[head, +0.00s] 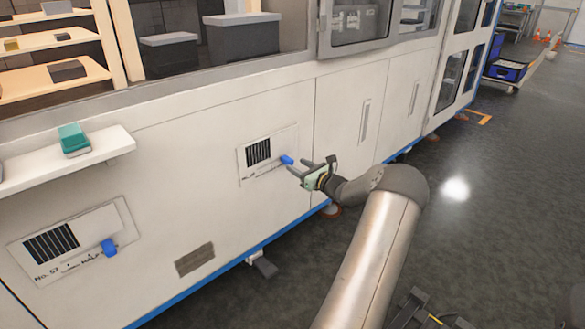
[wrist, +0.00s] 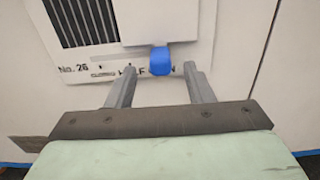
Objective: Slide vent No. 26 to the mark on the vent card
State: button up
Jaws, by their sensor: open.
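Vent No. 26 (head: 259,152) is a white plate with a dark slotted grille on the cabinet front, left of my gripper in the head view. In the wrist view its grille (wrist: 85,20) is partly bared, with a white slide plate to the right of the slots. A blue knob (wrist: 161,61) sticks out at the slide's lower edge; it also shows in the head view (head: 287,160). The label under the grille reads "No. 26", with partly covered lettering beside it. My gripper (wrist: 158,78) is open, its fingers on either side below the knob, apart from it.
A second vent, No. 57 (head: 110,214), with a blue knob, is at the lower left. A white shelf (head: 105,148) with a teal box (head: 73,139) juts out above it. Cabinet doors with handles (head: 365,120) are to the right. The aisle floor (head: 480,230) is clear.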

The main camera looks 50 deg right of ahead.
aim_at(292, 162)
jog(key=shift+w+d+b, duration=0.2)
jog(key=shift+w, duration=0.75)
jog(key=shift+w+d+b, duration=0.15)
jog(key=shift+w+b, duration=0.05)
jog(key=shift+w, duration=0.75)
